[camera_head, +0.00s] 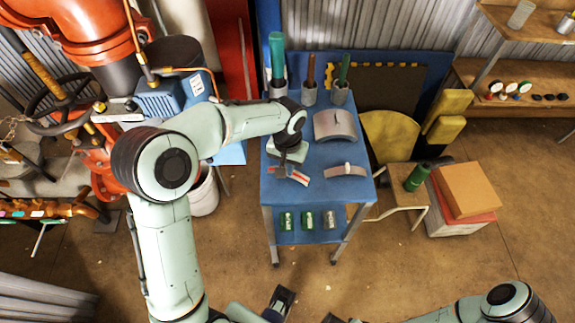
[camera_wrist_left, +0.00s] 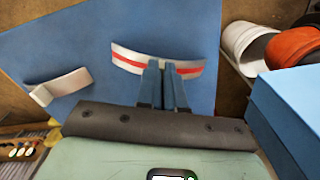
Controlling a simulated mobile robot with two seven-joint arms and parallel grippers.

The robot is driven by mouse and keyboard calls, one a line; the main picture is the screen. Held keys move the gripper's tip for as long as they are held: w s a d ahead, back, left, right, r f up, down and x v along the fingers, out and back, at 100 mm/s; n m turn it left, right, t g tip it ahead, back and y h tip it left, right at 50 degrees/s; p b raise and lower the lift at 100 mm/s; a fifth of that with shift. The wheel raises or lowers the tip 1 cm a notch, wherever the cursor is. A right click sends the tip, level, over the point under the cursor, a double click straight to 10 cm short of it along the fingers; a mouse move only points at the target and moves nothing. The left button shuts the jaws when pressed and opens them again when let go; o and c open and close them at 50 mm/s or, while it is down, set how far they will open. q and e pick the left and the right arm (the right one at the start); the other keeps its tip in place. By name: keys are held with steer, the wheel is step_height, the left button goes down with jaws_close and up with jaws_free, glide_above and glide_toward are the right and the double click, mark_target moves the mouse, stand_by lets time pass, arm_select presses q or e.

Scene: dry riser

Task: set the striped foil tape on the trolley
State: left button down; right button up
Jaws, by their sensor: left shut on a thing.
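The striped foil tape (camera_head: 298,178) is a short, pale, curved strip with a red stripe along it. My left gripper (camera_head: 284,172) reaches down over the trolley and is shut on the strip. In the left wrist view the two fingers (camera_wrist_left: 163,68) cover the middle of the tape (camera_wrist_left: 128,58), and both its ends show. The trolley (camera_head: 325,190) has a blue top and a lower shelf; the tape is over its front left part. I cannot tell whether the tape touches the top.
On the trolley stand a pale curved piece with a tan band (camera_head: 345,170), a grey curved sheet (camera_head: 335,125) and several tubes in cups at the back. Cans sit on the lower shelf. A white bucket (camera_head: 203,192) is left; a stool (camera_head: 398,180) is right.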

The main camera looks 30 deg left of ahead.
arm_select(q)
steer(key=c, duration=1.3)
jaws_free()
step_height(320, 180, up, 12)
steer(key=shift+r+p, duration=0.1)
steer(key=shift+p, duration=0.75)
